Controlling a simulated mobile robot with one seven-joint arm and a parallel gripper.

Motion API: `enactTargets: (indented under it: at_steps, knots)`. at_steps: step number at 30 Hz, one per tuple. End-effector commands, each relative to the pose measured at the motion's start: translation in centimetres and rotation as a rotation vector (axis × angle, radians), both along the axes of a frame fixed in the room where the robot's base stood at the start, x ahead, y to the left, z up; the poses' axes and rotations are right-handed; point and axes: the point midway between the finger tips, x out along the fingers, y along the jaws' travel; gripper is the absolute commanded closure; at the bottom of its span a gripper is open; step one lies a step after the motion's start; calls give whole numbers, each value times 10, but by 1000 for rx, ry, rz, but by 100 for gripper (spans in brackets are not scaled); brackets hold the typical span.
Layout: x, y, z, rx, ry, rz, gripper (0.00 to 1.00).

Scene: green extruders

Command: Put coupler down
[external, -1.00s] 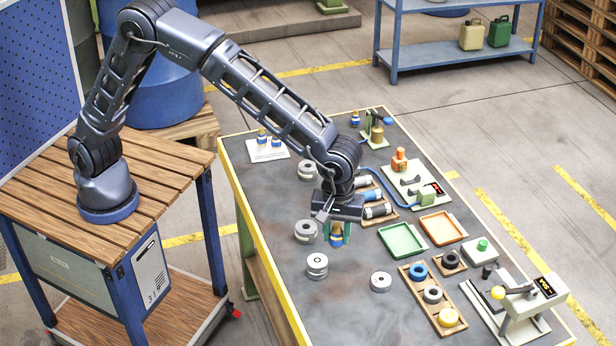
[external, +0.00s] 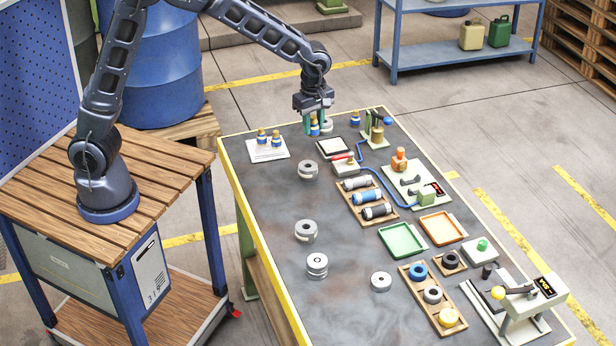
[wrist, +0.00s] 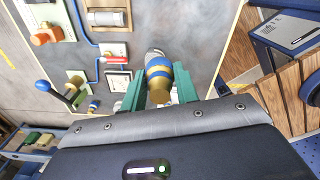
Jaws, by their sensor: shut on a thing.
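My gripper (external: 317,119) is at the far end of the workbench, pointing down, its green fingers shut on a coupler (external: 315,129) with gold and blue bands. In the wrist view the coupler (wrist: 158,76) sits between the two fingers (wrist: 157,90). I cannot tell whether its lower end touches the bench. Two similar couplers (external: 262,136) (external: 276,139) stand on a white plate (external: 267,153) to the left. Another banded coupler (external: 355,119) stands to the right, near the green lever device.
A grey ring part (external: 328,126) is close behind the held coupler. Grey round parts (external: 308,170) stand along the bench's left side. Bare bench (external: 265,182) lies in front of the white plate.

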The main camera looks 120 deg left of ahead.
Motion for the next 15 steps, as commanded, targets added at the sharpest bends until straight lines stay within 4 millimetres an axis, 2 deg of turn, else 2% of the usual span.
enactTargets:
  at_steps: [1,6,10,15]
  knots:
    - [-19,14,1,-1,-1,47,96]
    - [-83,54,1,-5,-3,200,96]
    - [-133,78,1,-7,-7,318,96]
    - [-189,98,-1,-12,-10,446,96]
